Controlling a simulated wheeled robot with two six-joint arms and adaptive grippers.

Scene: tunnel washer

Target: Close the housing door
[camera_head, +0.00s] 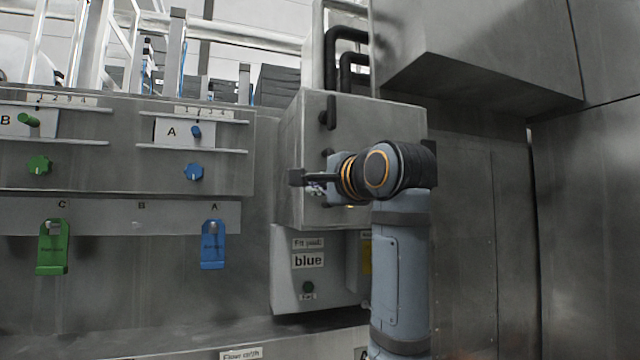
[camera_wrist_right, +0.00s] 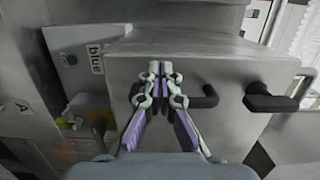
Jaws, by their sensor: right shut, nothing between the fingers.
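The housing is a grey metal box (camera_head: 350,115) at the centre of the head view, and its flat face (camera_wrist_right: 225,75) fills the middle of the wrist view. I cannot tell how far its door stands open. A black handle-like fitting (camera_head: 328,115) is on the upper part of the face; it also shows at right in the wrist view (camera_wrist_right: 268,100). My right gripper (camera_head: 312,184) is in front of the face, below that fitting. Its fingers (camera_wrist_right: 160,72) are shut and empty. A second dark bar (camera_wrist_right: 205,98) is close beside them; contact is unclear. My left gripper is out of view.
Below the housing is a grey panel with a "blue" label (camera_head: 308,260) and a green button (camera_head: 308,287). A control panel with green (camera_head: 39,165) and blue (camera_head: 194,172) knobs stands at left. A large metal block (camera_head: 480,50) overhangs at upper right.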

